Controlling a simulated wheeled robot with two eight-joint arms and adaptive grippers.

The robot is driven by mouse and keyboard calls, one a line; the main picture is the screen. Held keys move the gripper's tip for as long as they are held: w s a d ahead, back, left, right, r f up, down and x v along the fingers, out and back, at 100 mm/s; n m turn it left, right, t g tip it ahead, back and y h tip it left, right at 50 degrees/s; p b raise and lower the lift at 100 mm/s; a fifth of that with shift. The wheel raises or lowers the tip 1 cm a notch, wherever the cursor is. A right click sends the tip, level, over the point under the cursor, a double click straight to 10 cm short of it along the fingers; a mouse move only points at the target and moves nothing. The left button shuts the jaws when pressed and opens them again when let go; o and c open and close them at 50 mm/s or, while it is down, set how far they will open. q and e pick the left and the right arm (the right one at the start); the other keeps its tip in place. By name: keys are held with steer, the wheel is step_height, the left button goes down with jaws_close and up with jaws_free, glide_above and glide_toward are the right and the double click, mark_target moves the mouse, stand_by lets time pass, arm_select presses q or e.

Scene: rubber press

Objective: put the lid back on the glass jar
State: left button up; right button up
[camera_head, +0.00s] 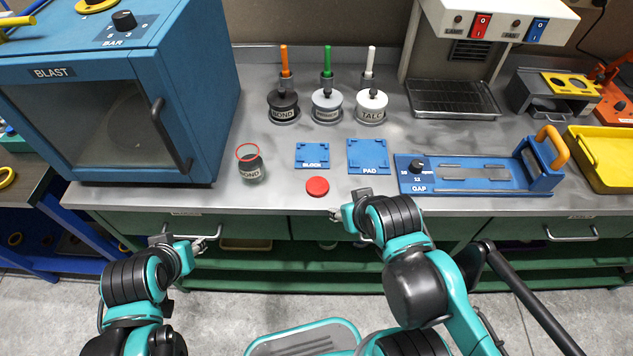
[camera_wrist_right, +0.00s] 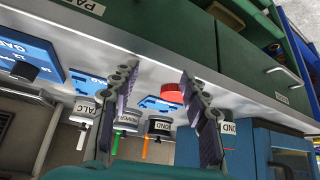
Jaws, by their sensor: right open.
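The glass jar (camera_head: 250,168), with a BOND label and a red rim, stands upright and open-topped on the steel counter, left of the blue pads. In the right wrist view the jar (camera_wrist_right: 229,128) shows partly behind a finger. The round red lid (camera_head: 317,186) lies flat on the counter near the front edge, right of the jar. It also shows in the right wrist view (camera_wrist_right: 171,93), between the fingers but beyond them. My right gripper (camera_head: 336,215) is open and empty, just in front of the counter edge near the lid. My left gripper (camera_head: 208,242) is low before the drawers, its opening unclear.
A blue BLAST cabinet (camera_head: 120,110) stands left of the jar. Behind are three pots with BOND (camera_head: 283,108), PRIMER and TALC (camera_head: 372,106) labels. Blue BLOCK (camera_head: 312,155) and PAD (camera_head: 368,156) plates lie behind the lid. A blue GAP fixture (camera_head: 470,174) is at right.

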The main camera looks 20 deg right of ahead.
steer(key=o, duration=0.4)
steer(key=w+r+n+g+p, duration=0.1)
steer(key=w+r+p, duration=0.1)
steer(key=p, duration=0.1)
steer(key=w+a+r+n+g+p, duration=0.1)
steer(key=w+r+p, duration=0.1)
steer(key=r+p, duration=0.1)
steer(key=w+r+n+g+p, duration=0.1)
steer(key=r+n+p, duration=0.1)
steer(key=p, duration=0.1)
steer(key=shift+w+a+r+p, duration=0.2)
steer(key=shift+w+a+p, duration=0.15)
steer(key=shift+w, duration=0.05)
steer(key=shift+c, duration=0.2)
steer(key=n+g+p, duration=0.4)
steer(key=n+p, duration=0.2)
steer(key=p, duration=0.3)
glide_toward(317, 182)
steer(key=shift+w+a+f, duration=0.1)
steer(key=shift+w+f, duration=0.05)
steer(key=shift+f, duration=0.1)
steer(key=shift+f+b, duration=0.35)
steer(key=shift+f, duration=0.95)
